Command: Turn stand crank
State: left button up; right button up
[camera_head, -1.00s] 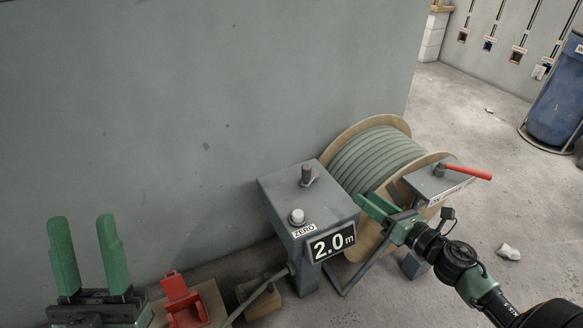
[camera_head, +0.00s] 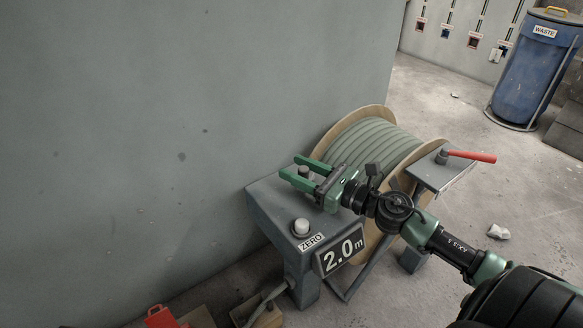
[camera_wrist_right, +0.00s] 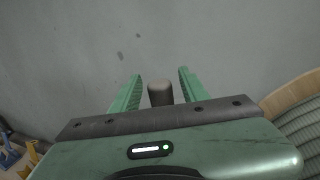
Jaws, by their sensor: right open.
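The stand crank's dark upright knob (camera_wrist_right: 160,93) shows between the two green fingers of my right gripper (camera_wrist_right: 160,82) in the right wrist view, with gaps on both sides. In the head view my right gripper (camera_head: 309,174) is open above the grey stand box (camera_head: 262,200), and its fingers partly hide the knob (camera_head: 303,171). The box carries a white button (camera_head: 300,226) labelled ZERO and a display (camera_head: 339,250) reading 2.0 m. The crank's arm is mostly hidden. My left gripper is out of view.
A wooden cable reel (camera_head: 365,150) with grey conduit stands behind my right arm. A red lever (camera_head: 472,156) sticks out at its right. A red item (camera_head: 163,317) lies at the lower left. A blue waste drum (camera_head: 535,75) stands far right. The grey wall is close behind the box.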

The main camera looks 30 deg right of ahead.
jog(key=shift+x, duration=0.8)
jog(key=shift+d, duration=0.1)
grip_shut()
